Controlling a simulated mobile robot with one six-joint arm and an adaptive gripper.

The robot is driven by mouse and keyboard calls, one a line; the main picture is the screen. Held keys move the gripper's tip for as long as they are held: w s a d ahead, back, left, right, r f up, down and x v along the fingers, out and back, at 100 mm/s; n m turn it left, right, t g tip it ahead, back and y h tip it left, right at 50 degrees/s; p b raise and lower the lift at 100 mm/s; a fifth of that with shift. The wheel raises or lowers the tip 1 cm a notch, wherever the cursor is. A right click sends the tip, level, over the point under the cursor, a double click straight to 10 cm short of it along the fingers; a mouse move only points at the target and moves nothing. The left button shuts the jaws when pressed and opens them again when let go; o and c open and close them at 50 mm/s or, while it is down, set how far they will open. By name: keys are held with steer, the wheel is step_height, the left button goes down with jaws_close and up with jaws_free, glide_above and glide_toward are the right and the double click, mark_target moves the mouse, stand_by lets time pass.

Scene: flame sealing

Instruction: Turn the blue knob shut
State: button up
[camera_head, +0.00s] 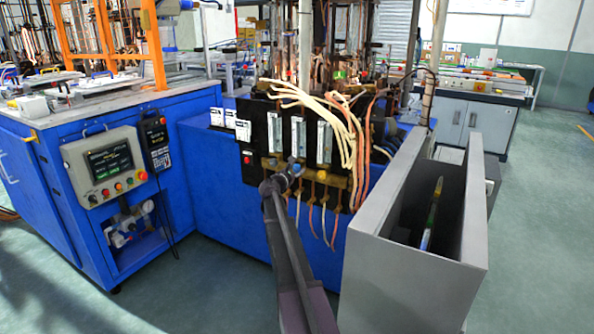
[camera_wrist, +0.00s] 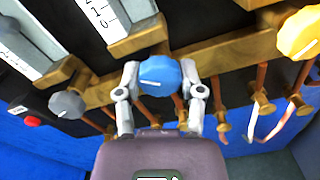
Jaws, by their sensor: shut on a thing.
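The blue knob (camera_wrist: 160,75) sits on a brass valve bar (camera_wrist: 100,96) below the flowmeters, with a short white mark on its face. My gripper (camera_wrist: 160,88) has one finger on each side of the knob and is shut on it. In the head view my gripper (camera_head: 288,175) reaches the valve row at the front of the black panel, and the blue knob (camera_head: 297,168) shows only in small part there.
A grey knob (camera_wrist: 68,105) is to the left and a yellow knob (camera_wrist: 299,33) to the right of the blue one. Copper tubes (camera_wrist: 262,85) hang below the bar. Pale hoses (camera_head: 340,120) drape right of the flowmeters (camera_head: 298,138). A grey open box (camera_head: 410,285) stands close on the right.

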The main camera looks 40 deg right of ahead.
steer(key=shift+w+m, duration=0.15)
steer(key=shift+m, duration=0.15)
steer(key=o, duration=1.2)
steer(key=shift+c, duration=0.2)
steer(key=shift+s+a, duration=0.3)
steer(key=shift+a, duration=0.05)
steer(key=v, duration=1.1)
steer(key=shift+a, duration=0.1)
